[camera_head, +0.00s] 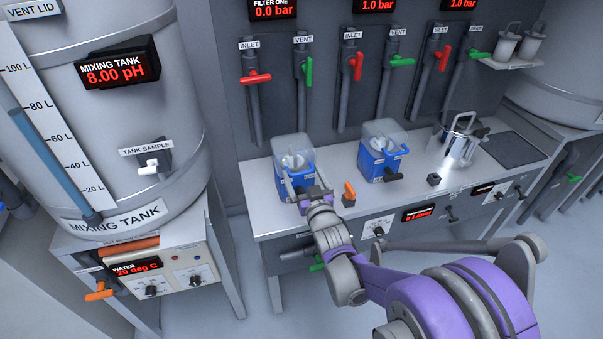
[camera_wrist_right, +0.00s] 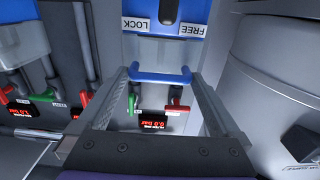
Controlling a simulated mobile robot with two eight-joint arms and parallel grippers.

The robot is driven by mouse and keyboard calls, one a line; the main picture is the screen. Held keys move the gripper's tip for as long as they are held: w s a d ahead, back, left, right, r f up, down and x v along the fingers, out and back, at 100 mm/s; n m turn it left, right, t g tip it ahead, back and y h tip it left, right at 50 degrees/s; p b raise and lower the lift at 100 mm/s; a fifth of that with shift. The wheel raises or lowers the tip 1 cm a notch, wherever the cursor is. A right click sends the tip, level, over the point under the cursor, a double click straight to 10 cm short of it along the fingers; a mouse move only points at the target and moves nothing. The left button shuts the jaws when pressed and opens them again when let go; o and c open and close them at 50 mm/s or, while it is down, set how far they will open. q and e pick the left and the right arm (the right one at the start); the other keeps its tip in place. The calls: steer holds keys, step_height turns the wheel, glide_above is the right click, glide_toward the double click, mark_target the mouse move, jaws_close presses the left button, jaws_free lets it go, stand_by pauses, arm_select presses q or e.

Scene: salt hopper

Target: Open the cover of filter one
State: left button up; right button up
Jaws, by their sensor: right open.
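Filter one (camera_head: 293,165) is the left blue unit on the bench, with a clear domed cover (camera_head: 291,146) over it. The cover looks closed. The display above it reads 0.0 bar. My right gripper (camera_head: 301,178) is open at the front of this unit, its two fingers pointing at it. In the right wrist view, a blue bar handle (camera_wrist_right: 160,77) lies across the space between the fingertips, apart from any clear grip. Beyond it are white LOCK (camera_wrist_right: 139,24) and FREE (camera_wrist_right: 189,30) labels on the blue body. My left gripper is out of view.
A second blue filter (camera_head: 383,150) stands to the right, then a shiny steel vessel (camera_head: 461,138). An orange-handled valve (camera_head: 349,193) is close to the right of my gripper. Red inlet and green vent valves line the back panel. The mixing tank (camera_head: 110,120) stands left.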

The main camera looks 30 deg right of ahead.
steer(key=shift+w+d, duration=0.1)
steer(key=shift+w, duration=0.5)
jaws_close()
